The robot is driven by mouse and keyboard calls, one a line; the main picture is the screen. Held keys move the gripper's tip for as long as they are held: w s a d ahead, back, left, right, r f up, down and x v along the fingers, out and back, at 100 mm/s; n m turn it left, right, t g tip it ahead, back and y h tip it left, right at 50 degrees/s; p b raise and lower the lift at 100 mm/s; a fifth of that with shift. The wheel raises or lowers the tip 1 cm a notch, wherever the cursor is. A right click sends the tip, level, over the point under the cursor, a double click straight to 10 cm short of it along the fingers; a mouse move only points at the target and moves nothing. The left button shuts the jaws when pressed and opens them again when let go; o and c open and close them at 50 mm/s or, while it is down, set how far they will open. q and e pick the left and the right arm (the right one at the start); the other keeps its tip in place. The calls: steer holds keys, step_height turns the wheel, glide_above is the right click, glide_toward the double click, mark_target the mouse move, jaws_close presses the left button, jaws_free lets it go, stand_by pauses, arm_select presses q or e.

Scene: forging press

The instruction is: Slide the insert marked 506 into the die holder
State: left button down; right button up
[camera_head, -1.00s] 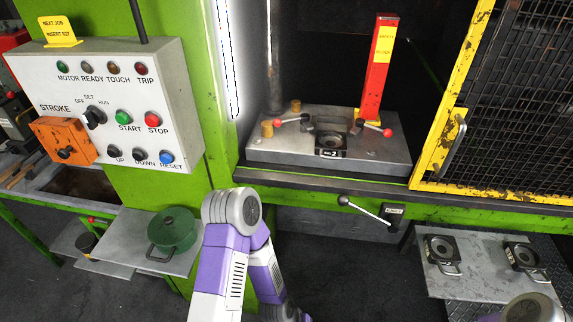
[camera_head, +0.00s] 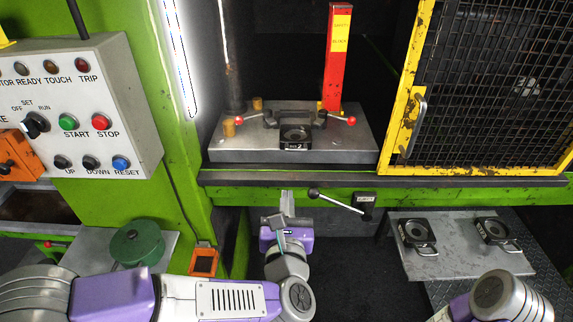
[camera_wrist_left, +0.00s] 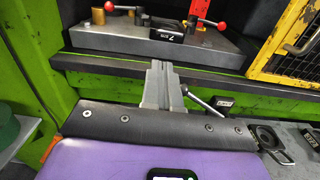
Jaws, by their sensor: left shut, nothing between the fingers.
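The die holder (camera_head: 345,150) is a grey plate with red-knobbed clamps on the press bed. Two more dark inserts with wire handles lie on the right shelf, a left one (camera_head: 416,233) and a right one (camera_head: 494,231). Their numbers are unreadable, so I cannot tell which is 506. My left gripper (camera_head: 287,197) is shut and empty, just in front of the bed edge. The wrist view shows its fingers (camera_wrist_left: 161,68) together below the die holder. My right gripper is out of view.
A red safety block (camera_head: 338,60) stands behind the die holder. A lever with a black knob (camera_head: 338,202) sticks out right of my left gripper. The yellow mesh guard (camera_head: 410,120) is at the right. A green pot (camera_head: 138,245) is on the left shelf (camera_head: 75,243).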

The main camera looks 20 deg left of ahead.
mark_target(286, 151)
arm_select(q)
steer(key=shift+n, duration=0.3)
steer(key=p+x, duration=0.1)
steer(key=x, duration=1.3)
steer(key=shift+s+a+r+p, duration=0.1)
steer(key=shift+p, duration=0.3)
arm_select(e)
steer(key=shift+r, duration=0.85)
